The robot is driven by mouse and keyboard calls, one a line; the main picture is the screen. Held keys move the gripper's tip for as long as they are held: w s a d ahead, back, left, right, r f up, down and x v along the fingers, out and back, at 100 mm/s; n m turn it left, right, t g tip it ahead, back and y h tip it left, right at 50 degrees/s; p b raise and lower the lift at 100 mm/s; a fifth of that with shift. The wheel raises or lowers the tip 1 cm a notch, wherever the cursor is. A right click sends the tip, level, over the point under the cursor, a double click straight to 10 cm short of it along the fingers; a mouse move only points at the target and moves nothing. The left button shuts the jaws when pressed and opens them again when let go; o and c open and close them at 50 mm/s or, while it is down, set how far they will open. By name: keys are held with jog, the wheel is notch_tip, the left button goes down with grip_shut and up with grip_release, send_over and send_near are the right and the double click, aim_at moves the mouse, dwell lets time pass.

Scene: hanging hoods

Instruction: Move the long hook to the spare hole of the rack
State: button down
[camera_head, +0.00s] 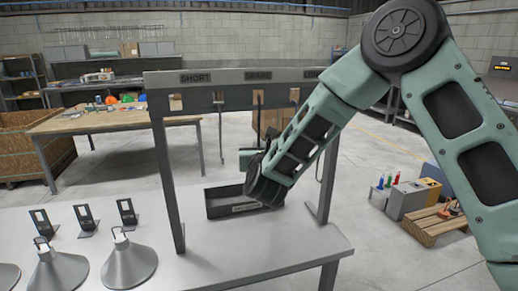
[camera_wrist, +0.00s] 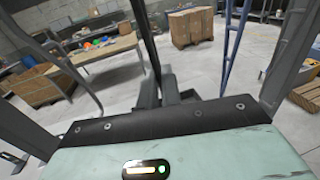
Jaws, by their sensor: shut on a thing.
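The rack (camera_head: 225,77) stands on the bench, its top bar labelled SHORT and SPARE, with a third label partly hidden by my arm. Square holes run under the labels. My gripper (camera_head: 247,158) is below the bar, shut on a dark upright rod, the long hook (camera_head: 258,120). The hook's top crosses the bar at the hole under SPARE; I cannot tell whether it is in the hole. In the wrist view the hook (camera_wrist: 148,40) rises by my gripper (camera_wrist: 167,92). Another thin hook (camera_head: 220,130) hangs to the left.
A dark labelled tray (camera_head: 228,208) lies beneath the rack. Grey conical hoods (camera_head: 129,262) and small slotted brackets (camera_head: 86,220) stand on the bench at left. The rack's left post (camera_head: 165,175) and right post (camera_head: 325,185) flank my gripper. The front right of the bench is clear.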

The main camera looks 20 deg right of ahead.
jog(key=shift+w, duration=0.15)
jog(key=shift+b+x, duration=0.5)
jog(key=shift+x, duration=0.85)
jog(key=shift+f+b, duration=1.3)
jog(key=shift+b, duration=0.7)
jog(key=c, duration=1.5)
grip_release()
